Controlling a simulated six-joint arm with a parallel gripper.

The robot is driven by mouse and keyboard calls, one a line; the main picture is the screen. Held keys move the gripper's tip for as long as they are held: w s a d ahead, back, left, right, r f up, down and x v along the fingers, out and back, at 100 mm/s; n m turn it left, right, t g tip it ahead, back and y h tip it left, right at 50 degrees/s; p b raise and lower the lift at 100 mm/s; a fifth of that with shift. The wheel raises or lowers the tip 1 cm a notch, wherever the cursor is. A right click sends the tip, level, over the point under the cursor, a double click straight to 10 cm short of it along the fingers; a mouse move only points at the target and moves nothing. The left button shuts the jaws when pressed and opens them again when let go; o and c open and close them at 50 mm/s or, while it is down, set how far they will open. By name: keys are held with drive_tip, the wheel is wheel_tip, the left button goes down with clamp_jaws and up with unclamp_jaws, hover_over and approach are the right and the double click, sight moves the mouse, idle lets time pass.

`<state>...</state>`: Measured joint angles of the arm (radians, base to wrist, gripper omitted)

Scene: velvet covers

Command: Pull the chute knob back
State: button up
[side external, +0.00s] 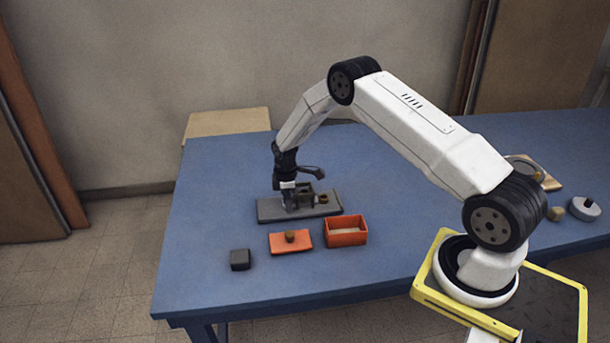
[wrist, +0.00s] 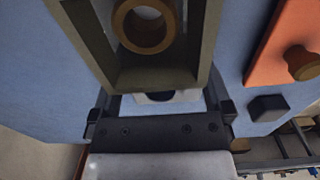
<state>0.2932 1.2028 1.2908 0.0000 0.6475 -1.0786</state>
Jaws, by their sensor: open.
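A grey chute fixture (side external: 328,209) lies on the blue table as a flat plate with upright parts. In the wrist view, its olive-grey open frame (wrist: 187,79) fills the upper middle, with a brown ring (wrist: 144,24) inside. My gripper (side external: 290,207) is low over the left part of the fixture. In the wrist view my gripper (wrist: 161,112) is open, its dark fingers wide apart. A pale piece with a dark centre (wrist: 166,97) shows between them, partly hidden by the frame. I cannot tell whether it is the knob or whether the fingers touch anything.
An orange lid (side external: 279,244) with a brown knob lies in front of the fixture, beside an open orange box (side external: 346,236). A dark block (side external: 240,260) sits to the left. Several items, including a grey round one (side external: 583,209), are far right. The table's left side is clear.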

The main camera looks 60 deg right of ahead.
sight(263, 208)
drive_tip(key=shift+c, duration=0.2)
drive_tip(key=c, duration=1.1)
drive_tip(key=shift+w+a, duration=2.6)
drive_tip(key=shift+w, duration=0.05)
drive_tip(key=o, duration=1.1)
drive_tip(key=shift+o, duration=0.2)
